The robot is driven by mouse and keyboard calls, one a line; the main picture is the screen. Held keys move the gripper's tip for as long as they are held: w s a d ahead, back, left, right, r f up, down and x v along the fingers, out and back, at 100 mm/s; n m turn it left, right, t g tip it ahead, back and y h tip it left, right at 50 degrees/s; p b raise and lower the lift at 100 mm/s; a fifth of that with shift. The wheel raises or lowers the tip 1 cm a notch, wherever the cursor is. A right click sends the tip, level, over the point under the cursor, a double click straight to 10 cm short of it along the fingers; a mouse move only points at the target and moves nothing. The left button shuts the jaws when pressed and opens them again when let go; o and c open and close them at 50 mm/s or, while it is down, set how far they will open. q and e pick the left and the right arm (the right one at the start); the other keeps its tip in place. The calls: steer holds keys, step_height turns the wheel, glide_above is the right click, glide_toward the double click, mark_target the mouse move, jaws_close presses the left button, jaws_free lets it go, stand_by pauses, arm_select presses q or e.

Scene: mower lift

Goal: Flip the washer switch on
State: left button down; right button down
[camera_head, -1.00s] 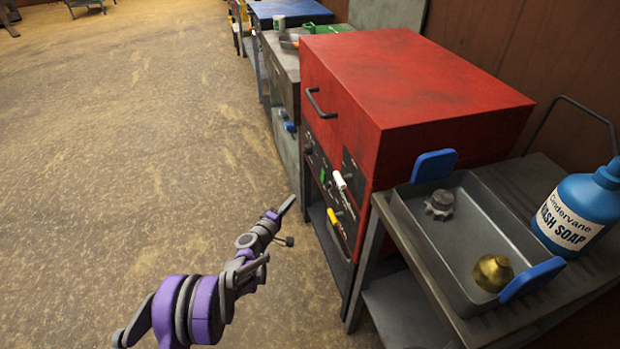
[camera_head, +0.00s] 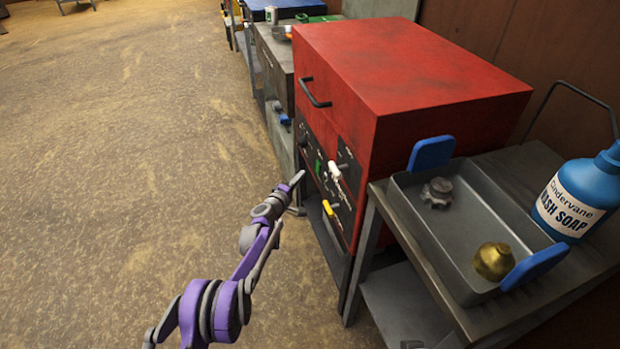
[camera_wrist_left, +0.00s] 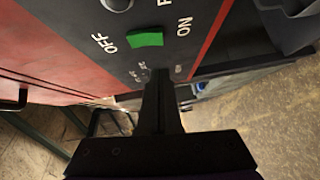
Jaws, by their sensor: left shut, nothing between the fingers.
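The washer (camera_head: 400,75) is a large red box with a black control panel on its front. Its green switch (camera_wrist_left: 146,39) sits between the labels OFF and ON in the left wrist view, with OFF on the left and ON on the right. The switch also shows small in the head view (camera_head: 319,167). My left gripper (camera_head: 298,178) is shut and empty, just in front of the panel. In the left wrist view its closed fingers (camera_wrist_left: 160,85) point at the panel below the switch; I cannot tell whether they touch. My right gripper is not in view.
White (camera_head: 335,171) and yellow (camera_head: 328,208) levers stick out of the panel near the switch. A metal table (camera_head: 400,262) to the right bears a grey tray (camera_head: 425,240) and a blue soap bottle (camera_head: 577,200). The floor left of the washer is clear.

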arm_select(q)
steer(key=shift+w+d+f+b, duration=0.1)
steer(key=shift+w+d, duration=0.1)
steer(key=shift+d, duration=0.4)
steer(key=shift+w+d+f+b, duration=0.1)
steer(key=shift+w+d, duration=0.1)
steer(key=shift+d, duration=0.45)
steer(key=shift+w+d+f+b, duration=0.1)
steer(key=shift+w+d, duration=0.1)
steer(key=shift+d, duration=0.4)
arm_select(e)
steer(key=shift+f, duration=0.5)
arm_select(q)
steer(key=shift+r, duration=0.1)
steer(key=shift+d, duration=0.35)
steer(key=shift+a+f, duration=0.1)
steer(key=shift+f, duration=0.1)
